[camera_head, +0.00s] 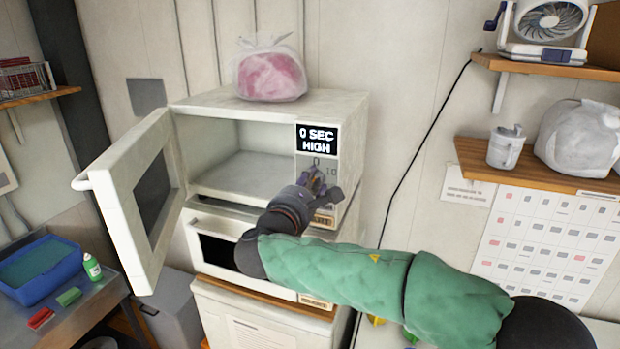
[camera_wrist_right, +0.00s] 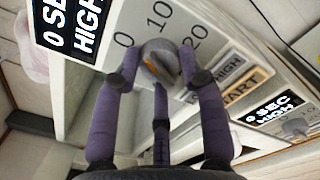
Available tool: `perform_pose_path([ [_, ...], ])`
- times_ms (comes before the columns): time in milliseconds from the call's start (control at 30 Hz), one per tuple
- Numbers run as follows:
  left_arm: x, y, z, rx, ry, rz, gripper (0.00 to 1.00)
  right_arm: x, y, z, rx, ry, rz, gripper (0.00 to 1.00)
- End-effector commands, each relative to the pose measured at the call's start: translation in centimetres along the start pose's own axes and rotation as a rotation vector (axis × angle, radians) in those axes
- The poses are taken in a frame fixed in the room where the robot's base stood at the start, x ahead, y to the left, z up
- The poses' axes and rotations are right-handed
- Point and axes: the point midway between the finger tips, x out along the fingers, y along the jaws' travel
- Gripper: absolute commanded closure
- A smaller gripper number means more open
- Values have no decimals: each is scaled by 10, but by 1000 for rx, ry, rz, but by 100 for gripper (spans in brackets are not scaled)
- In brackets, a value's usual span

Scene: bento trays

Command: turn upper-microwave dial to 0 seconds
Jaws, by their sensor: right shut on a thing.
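The upper microwave (camera_head: 350,110) stands with its door (camera_head: 125,190) swung open to the left and its inside empty. Its display (camera_head: 317,139) reads "0 SEC HIGH", and the display also shows in the right wrist view (camera_wrist_right: 72,25). The upper dial (camera_wrist_right: 158,62), grey with an orange pointer mark, sits below the numbers 0, 10 and 20. My right gripper (camera_head: 320,182) is at the control panel. In the right wrist view its purple fingers (camera_wrist_right: 160,75) are shut around the dial, touching its sides. In the head view the gripper mostly hides the dial. My left gripper is not in view.
A lower microwave (camera_head: 215,222) sits directly beneath, its display (camera_wrist_right: 272,112) also reading "0 SEC HIGH". A bag with pink contents (camera_head: 270,75) rests on top of the upper microwave. A wooden shelf (camera_head: 500,170) is on the wall at right. A blue tray (camera_head: 75,262) is at lower left.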

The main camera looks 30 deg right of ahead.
Motion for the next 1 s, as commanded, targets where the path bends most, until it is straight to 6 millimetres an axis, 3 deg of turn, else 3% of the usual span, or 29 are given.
perform_pose_path([
  [33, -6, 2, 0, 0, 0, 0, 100, -1, -2, -9, -59, 17, -5, 92],
  [500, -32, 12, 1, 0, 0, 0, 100, -1, -5, -9, -414, 18, -3, 92],
  [1000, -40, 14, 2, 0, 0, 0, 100, -1, -6, -11, -530, 18, -2, 92],
])
